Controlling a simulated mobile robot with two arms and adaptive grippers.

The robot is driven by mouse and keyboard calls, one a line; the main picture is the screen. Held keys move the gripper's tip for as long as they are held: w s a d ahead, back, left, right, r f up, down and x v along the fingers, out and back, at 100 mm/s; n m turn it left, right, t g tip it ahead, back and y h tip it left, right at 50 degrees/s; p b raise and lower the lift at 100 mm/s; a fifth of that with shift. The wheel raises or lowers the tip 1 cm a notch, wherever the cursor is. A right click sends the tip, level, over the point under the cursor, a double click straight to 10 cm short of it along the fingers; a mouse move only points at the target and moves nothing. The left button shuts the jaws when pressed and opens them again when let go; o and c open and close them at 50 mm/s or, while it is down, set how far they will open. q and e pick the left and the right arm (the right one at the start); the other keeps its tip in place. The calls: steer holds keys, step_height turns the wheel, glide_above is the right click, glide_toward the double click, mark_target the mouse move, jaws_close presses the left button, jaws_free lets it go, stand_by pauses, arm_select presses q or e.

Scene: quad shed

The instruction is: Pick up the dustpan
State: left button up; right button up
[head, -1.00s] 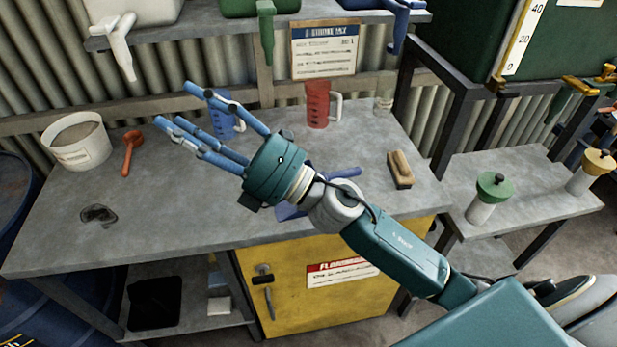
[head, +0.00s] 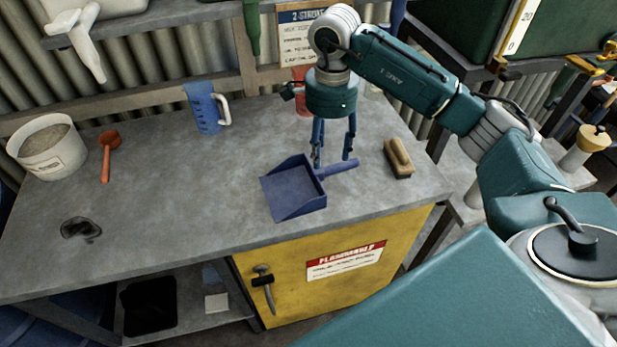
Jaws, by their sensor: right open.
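The blue dustpan (head: 293,189) lies on the grey workbench near its front edge, with its short handle (head: 338,169) pointing right. My right gripper (head: 332,162) points down over the handle with its blue fingers open. The fingertips are spread to either side of the handle, close to it. I cannot tell whether they touch it. My left gripper is not in view.
A wooden brush (head: 399,158) lies right of the dustpan. A red jug (head: 302,92) stands behind my gripper, partly hidden. A blue jug (head: 207,108), an orange scoop (head: 107,152) and a white bucket (head: 48,147) stand or lie to the left. The bench's left front (head: 150,225) is mostly clear.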

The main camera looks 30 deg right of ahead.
mark_target(324, 170)
steer(key=f+p, duration=0.1)
steer(key=f, duration=0.1)
steer(key=f+p, duration=0.1)
steer(key=f, duration=0.2)
steer(key=f+p, duration=0.1)
steer(key=f, duration=0.2)
steer(key=shift+w+a, duration=0.1)
steer(key=shift+w, duration=0.3)
steer(key=shift+f, duration=0.3)
jaws_close()
